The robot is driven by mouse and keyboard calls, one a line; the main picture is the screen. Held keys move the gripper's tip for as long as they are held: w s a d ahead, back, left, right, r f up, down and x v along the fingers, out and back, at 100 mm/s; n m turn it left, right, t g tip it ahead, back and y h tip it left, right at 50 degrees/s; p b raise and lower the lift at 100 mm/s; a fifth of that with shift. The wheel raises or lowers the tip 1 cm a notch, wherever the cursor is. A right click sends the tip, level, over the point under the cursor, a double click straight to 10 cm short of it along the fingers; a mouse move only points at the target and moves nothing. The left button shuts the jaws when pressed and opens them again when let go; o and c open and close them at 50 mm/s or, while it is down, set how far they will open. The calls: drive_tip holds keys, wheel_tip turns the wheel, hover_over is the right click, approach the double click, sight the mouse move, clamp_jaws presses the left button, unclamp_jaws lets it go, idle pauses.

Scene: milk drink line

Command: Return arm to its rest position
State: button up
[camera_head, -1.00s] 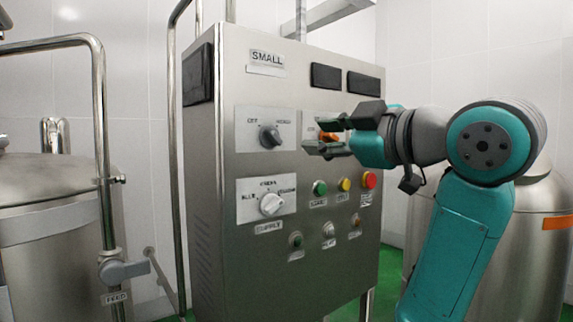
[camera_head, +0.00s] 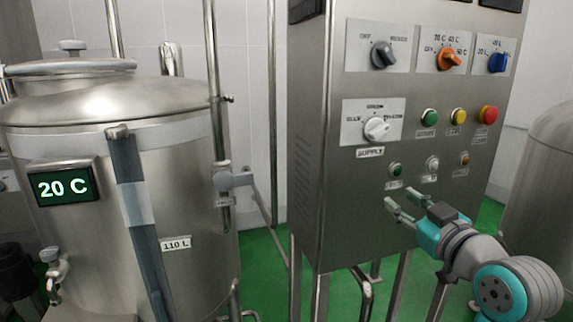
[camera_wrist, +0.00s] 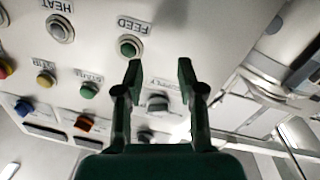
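My gripper (camera_head: 400,204) is at the lower right in the head view, in front of the lower part of the steel control cabinet (camera_head: 330,215). Its two fingers are apart with nothing between them. In the wrist view my gripper (camera_wrist: 160,78) also shows open and empty, with the cabinet's face beyond it, upside down. Whether the fingertips touch the cabinet is hard to tell, but a gap seems to show. My arm is folded low at the right, partly cut off by the frame edge.
A steel tank (camera_head: 190,220) with a 20 C display (camera_head: 64,186) stands left. Another tank (camera_head: 545,180) stands right. Green floor (camera_head: 262,275) shows between.

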drive_tip(key=s+f+m+h, duration=0.1)
drive_tip(key=s+f+m, duration=0.15)
drive_tip(key=f, duration=0.65)
drive_tip(key=s+f+m+h, duration=0.1)
drive_tip(key=s+f, duration=0.2)
drive_tip(key=f, duration=0.7)
drive_tip(key=s+a+f+m+g+h, duration=0.1)
drive_tip(key=s+a+f+m+h, duration=0.1)
drive_tip(key=s+f, duration=1)
drive_tip(key=s+a+f+m+g, duration=0.1)
drive_tip(key=s+f, duration=0.3)
drive_tip(key=s, duration=0.3)
drive_tip(key=s+f, duration=0.4)
drive_tip(key=s, duration=0.3)
drive_tip(key=a+f+v, duration=0.1)
drive_tip(key=f+v, duration=0.1)
drive_tip(key=v, duration=1.5)
drive_tip(key=shift+s+g, duration=0.4)
drive_tip(key=shift+a, duration=0.1)
